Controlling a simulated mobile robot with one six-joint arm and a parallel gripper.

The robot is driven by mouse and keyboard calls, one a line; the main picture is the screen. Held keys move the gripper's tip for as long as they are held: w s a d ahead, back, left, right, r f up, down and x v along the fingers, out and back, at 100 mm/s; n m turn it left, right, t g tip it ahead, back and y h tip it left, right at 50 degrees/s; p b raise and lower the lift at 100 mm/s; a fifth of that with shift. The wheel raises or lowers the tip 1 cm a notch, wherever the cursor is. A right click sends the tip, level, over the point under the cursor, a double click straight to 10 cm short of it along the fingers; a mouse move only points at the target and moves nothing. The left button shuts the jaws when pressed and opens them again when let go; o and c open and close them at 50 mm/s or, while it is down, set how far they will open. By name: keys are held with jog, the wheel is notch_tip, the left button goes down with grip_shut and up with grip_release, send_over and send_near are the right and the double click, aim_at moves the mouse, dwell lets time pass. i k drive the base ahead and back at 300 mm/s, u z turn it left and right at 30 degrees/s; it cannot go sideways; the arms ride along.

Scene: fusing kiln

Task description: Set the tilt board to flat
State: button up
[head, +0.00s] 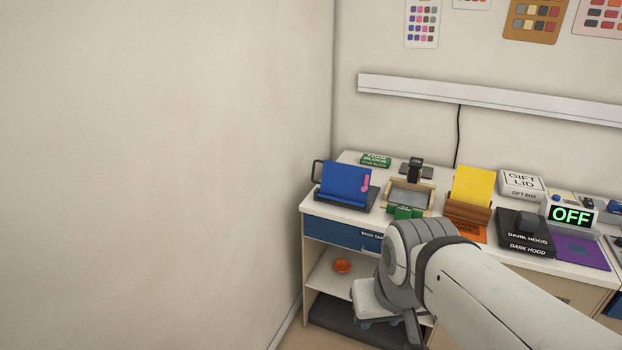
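A blue board (345,184) with a pink piece at its right edge stands tilted up on a dark base (328,201) at the left end of the bench. A black loop handle (317,171) shows at its left side. A yellow board (472,186) also stands tilted up, in a brown holder (467,212). I cannot tell for certain which one is the tilt board. My arm reaches in from the lower right, and my gripper (388,318) is low in front of the bench, apart from both boards. Its fingers are mostly hidden, so its opening is unclear.
A wooden-framed tray (408,194) stands between the boards. A black dark hood box (525,232), a white gift lid box (521,183) and an OFF display (571,215) crowd the right. An orange bowl (342,266) sits on the shelf below. A wall closes the left.

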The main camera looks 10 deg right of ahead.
aim_at(340, 181)
jog(key=u, duration=0.5)
jog(key=i, duration=1.4)
jog(key=z, duration=0.65)
jog(key=i, duration=0.6)
jog(key=z, duration=0.5)
